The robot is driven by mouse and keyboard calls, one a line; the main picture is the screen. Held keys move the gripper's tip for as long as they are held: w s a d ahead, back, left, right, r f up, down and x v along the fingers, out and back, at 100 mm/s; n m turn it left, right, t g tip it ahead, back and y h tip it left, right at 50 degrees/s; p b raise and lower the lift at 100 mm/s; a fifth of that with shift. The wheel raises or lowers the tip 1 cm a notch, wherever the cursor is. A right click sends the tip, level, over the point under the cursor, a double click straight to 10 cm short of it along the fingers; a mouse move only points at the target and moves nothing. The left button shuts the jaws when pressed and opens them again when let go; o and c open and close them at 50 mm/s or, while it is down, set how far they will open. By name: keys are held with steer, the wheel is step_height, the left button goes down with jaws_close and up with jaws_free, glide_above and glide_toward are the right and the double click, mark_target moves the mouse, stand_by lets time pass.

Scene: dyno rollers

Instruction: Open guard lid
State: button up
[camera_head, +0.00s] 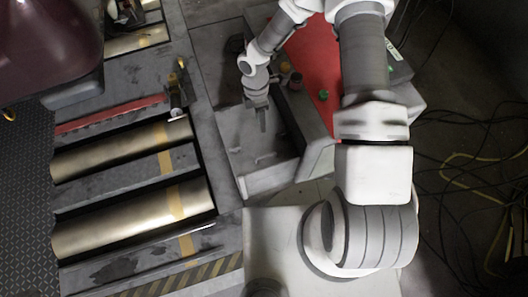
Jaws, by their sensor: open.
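My gripper (262,122) is open and points down over a grey metal panel (256,168) beside the rollers. Small raised, handle-like parts show on this panel below the gripper. Which part is the guard lid is hard to tell; the grey panel may be it, and I cannot tell whether it is shut. Whether my fingers touch the panel is also unclear. My arm covers part of the area to the right.
Cables (470,160) lie on the floor at right.

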mark_target(264, 156)
steer(key=s+f+b, duration=0.1)
steer(key=f, duration=0.4)
steer(key=s+f+b, duration=0.1)
steer(key=f+b, duration=0.1)
steer(key=f, duration=0.4)
steer(key=s+d+f+b, duration=0.1)
steer(key=f+b, duration=0.1)
steer(key=f, duration=0.3)
steer(key=shift+s+f, duration=0.1)
steer(key=shift+f, duration=0.25)
steer(key=shift+c, duration=0.3)
jaws_close()
stand_by(0.3)
